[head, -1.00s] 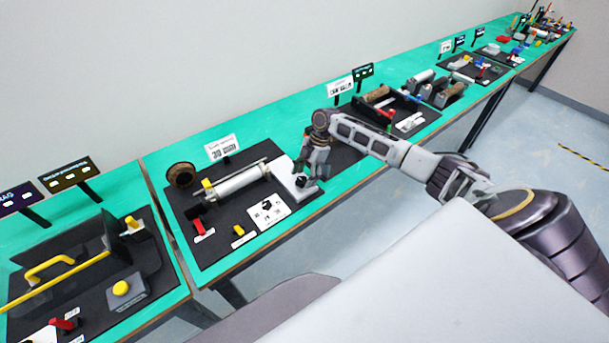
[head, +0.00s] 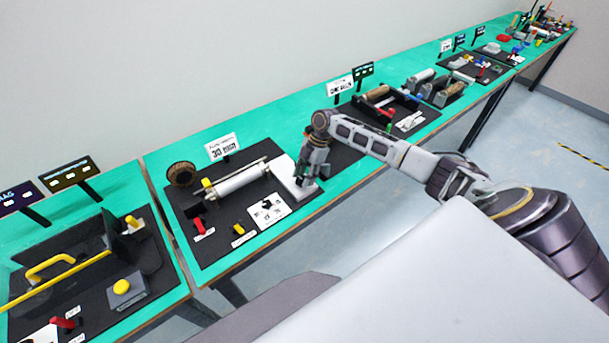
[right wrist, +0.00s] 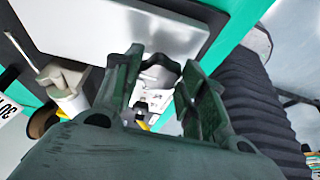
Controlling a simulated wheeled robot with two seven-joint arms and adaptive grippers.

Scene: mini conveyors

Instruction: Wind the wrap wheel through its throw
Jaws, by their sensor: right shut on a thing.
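My right gripper (head: 306,184) is at the right end of the roller station, beside the white panel (head: 285,172). I take this to be the wrap wheel. In the head view the gripper hides the wheel, so its turn angle cannot be read. My left gripper is not in view.
A pale roller (head: 238,182) lies left of the panel, with a brown roll (head: 182,173) behind it. A red lever (head: 199,225), a yellow block (head: 239,229) and a white card (head: 268,210) lie in front. Other stations fill the green table on both sides.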

